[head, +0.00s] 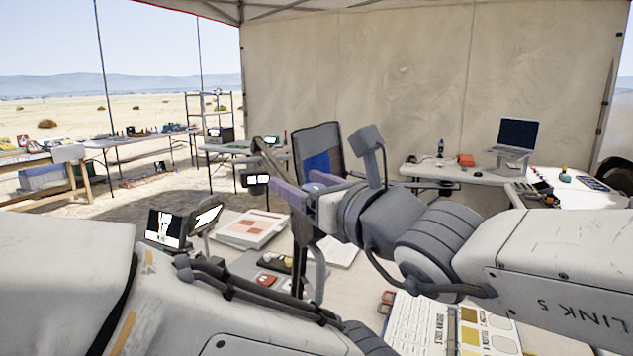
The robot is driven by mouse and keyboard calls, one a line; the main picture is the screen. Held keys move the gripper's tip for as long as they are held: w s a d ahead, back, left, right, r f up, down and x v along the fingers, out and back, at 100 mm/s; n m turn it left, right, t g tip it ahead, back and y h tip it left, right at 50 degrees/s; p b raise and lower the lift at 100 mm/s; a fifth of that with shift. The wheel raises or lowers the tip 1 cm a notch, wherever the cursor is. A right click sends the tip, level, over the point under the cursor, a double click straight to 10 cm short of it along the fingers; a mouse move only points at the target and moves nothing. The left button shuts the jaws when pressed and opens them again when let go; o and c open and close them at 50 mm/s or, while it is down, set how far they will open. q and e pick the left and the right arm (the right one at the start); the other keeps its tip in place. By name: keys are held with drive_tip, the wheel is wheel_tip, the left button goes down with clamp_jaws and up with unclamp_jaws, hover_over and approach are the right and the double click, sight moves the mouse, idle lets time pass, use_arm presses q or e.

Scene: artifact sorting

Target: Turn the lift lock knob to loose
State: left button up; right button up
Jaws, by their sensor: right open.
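My right gripper (296,187) is near the middle of the head view, at the end of the arm from the right. Its purplish fingers point left and are apart, with no object seen held between them.
Two small screens (165,228) stand left of the stand. A book stack (250,228) and a tray of small pieces (270,280) lie on the near table. A laptop (516,136) sits on the back right table. A chair (318,150) stands behind.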

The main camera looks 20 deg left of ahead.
drive_tip(key=shift+a, duration=0.1)
clamp_jaws()
drive_tip(key=n+g+y+p, duration=0.1)
drive_tip(key=n+g+p, duration=0.1)
drive_tip(key=g, duration=0.1)
drive_tip(key=s+n+g+y+p, duration=0.1)
drive_tip(key=n+g+p, duration=0.1)
drive_tip(key=g, duration=0.2)
drive_tip(key=n+g+y+p, duration=0.1)
drive_tip(key=n+g+p, duration=0.1)
drive_tip(key=n+g, duration=0.1)
drive_tip(key=shift+s+a+r+g, duration=0.1)
drive_tip(key=shift+s+a+g, duration=0.2)
drive_tip(key=shift+g, duration=0.2)
drive_tip(key=shift+s+d+n+g+h+p, duration=0.25)
drive_tip(key=shift+s+n+g+h+p, duration=0.25)
drive_tip(key=shift+n+g+h+p, duration=1.25)
drive_tip(key=shift+s+d+n+g+h+p, duration=0.4)
drive_tip(key=shift+n+g+h+p, duration=0.6)
drive_tip(key=shift+n+g+p, duration=1.55)
drive_tip(key=shift+s+d+n+g+h+p, duration=0.1)
drive_tip(key=shift+s+n+g+h+p, duration=0.5)
drive_tip(key=shift+n+g+h+p, duration=1.6)
drive_tip(key=shift+m+g+y+p, duration=0.5)
drive_tip(key=shift+m+y+p, duration=0.4)
drive_tip(key=shift+p, duration=0.2)
